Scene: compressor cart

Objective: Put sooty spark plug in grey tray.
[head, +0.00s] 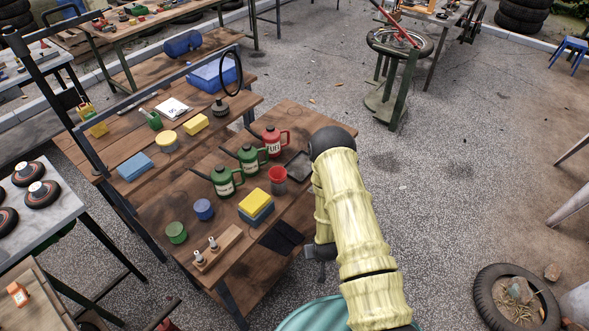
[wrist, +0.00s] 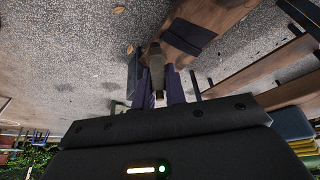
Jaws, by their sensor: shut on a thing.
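My gripper (wrist: 158,92) is shut on the sooty spark plug (wrist: 156,66), a dark grey-brown piece with a paler end between the purple fingers. In the head view my gripper (head: 321,258) is a small dark shape beside the right edge of the wooden bench, partly hidden by my arm. The spark plug cannot be made out there. The grey tray (head: 299,166) appears as a dark shallow square on the bench, behind the red cup and left of my arm. My gripper is apart from it, nearer the front.
A wooden block (head: 218,249) holds two pale spark plugs. A red cup (head: 278,181), yellow sponge (head: 256,201), blue jar (head: 203,209), green tin (head: 176,232) and a red oil can (head: 272,139) with green ones stand on the bench. Open paving lies to the right.

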